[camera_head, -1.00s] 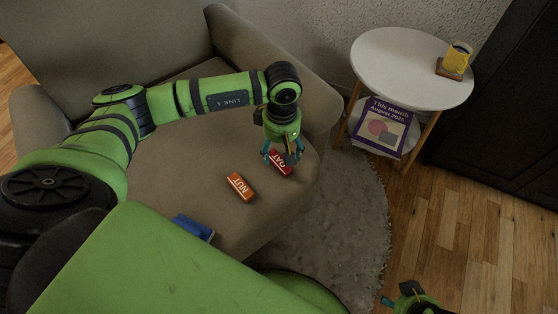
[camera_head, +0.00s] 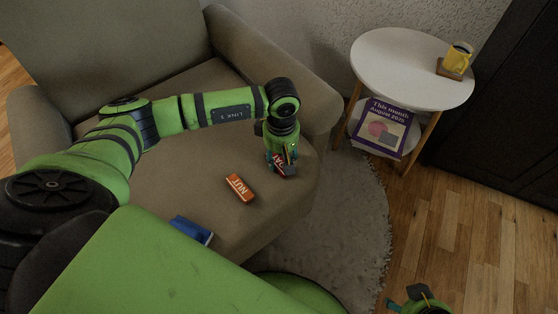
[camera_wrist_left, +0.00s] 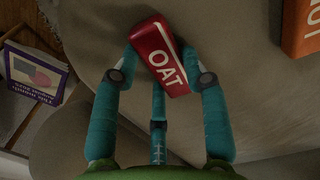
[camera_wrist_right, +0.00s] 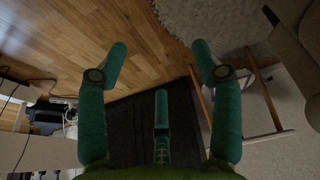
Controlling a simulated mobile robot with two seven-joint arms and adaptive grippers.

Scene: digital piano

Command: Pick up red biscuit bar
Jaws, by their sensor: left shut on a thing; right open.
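The red biscuit bar, marked OAT, is at the right front of the armchair seat in the head view (camera_head: 280,165). In the left wrist view the red bar (camera_wrist_left: 158,58) sits between the fingers of my left gripper (camera_wrist_left: 160,75). My left gripper (camera_head: 281,168) is shut on the bar from above and partly hides it in the head view. I cannot tell whether the bar still touches the cushion. My right gripper (camera_wrist_right: 162,62) is open and empty, over the floor, and shows only partly at the bottom right of the head view (camera_head: 418,299).
An orange NUT bar (camera_head: 240,187) lies left of the red bar on the armchair seat (camera_head: 180,185). A blue item (camera_head: 192,229) lies nearer the front left.

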